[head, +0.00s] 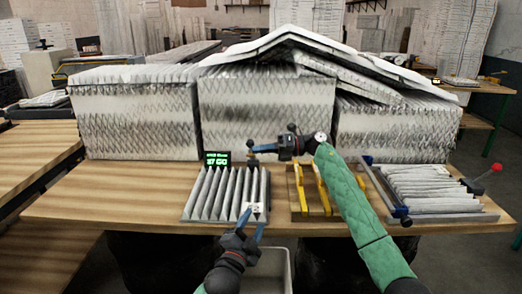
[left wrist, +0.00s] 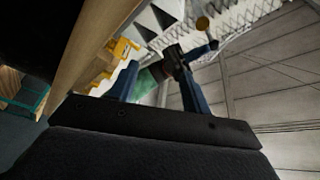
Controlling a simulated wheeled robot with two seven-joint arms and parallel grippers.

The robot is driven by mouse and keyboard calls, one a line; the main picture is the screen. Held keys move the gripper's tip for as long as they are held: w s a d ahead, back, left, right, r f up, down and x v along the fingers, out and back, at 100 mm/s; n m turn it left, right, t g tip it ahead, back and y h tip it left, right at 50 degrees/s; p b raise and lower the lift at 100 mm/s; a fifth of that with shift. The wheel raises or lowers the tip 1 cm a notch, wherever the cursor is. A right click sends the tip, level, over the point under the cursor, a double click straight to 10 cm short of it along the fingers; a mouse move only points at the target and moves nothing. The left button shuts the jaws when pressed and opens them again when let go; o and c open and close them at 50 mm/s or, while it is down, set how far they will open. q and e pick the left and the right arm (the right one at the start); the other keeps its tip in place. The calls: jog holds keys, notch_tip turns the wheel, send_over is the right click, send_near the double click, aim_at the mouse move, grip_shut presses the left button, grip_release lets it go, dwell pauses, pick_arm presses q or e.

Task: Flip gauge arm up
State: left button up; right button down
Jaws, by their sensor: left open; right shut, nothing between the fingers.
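The gauge's lit display (head: 217,159) reads GO in green, at the back edge of a grey pleated filter (head: 225,192) lying on the table. A small dark fitting (head: 253,161) stands behind the filter; I cannot tell clearly whether it is the gauge arm. My right gripper (head: 254,148) is shut and empty, pointing left just above that fitting; contact is unclear. My left gripper (head: 253,218) is open at the filter's front edge, by a small white label (head: 257,207).
Large pleated filter stacks (head: 135,115) line the table's back. Yellow clamps (head: 319,187) stand right of the filter, partly behind my right arm. A blue-edged frame with another pleated pack (head: 425,185) and a red-knobbed lever (head: 487,174) lie farther right. The table (head: 110,190) is clear at left.

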pick_arm(q)
jog(key=s+a+f+n+g+y, duration=0.3)
jog(key=s+a+f+n+g, duration=0.15)
jog(key=s+f, duration=0.55)
jog(key=s+a+f+n+g+y, duration=0.3)
jog(key=s+a+f+n+g, duration=0.25)
jog(key=f, duration=0.65)
jog(key=s+a+f+n+g, duration=0.1)
jog(key=s+f+g, duration=0.2)
jog(key=s, duration=0.8)
jog(key=s+f+n+g, duration=0.2)
jog(key=s+f+g, duration=0.2)
jog(key=s, duration=0.7)
notch_tip(320, 180, down, 3)
jog(key=shift+a+r, duration=0.15)
jog(key=shift+a, duration=0.2)
pick_arm(e)
jog(key=w+r+m, duration=0.7)
jog(key=w, duration=0.4)
jog(key=shift+w+r+y, duration=0.2)
jog(key=shift+r+y, duration=0.1)
jog(key=shift+y, duration=0.1)
pick_arm(q)
jog(key=shift+s+f, duration=0.3)
jog(key=shift+f, duration=0.05)
pick_arm(e)
jog(key=shift+d, duration=0.1)
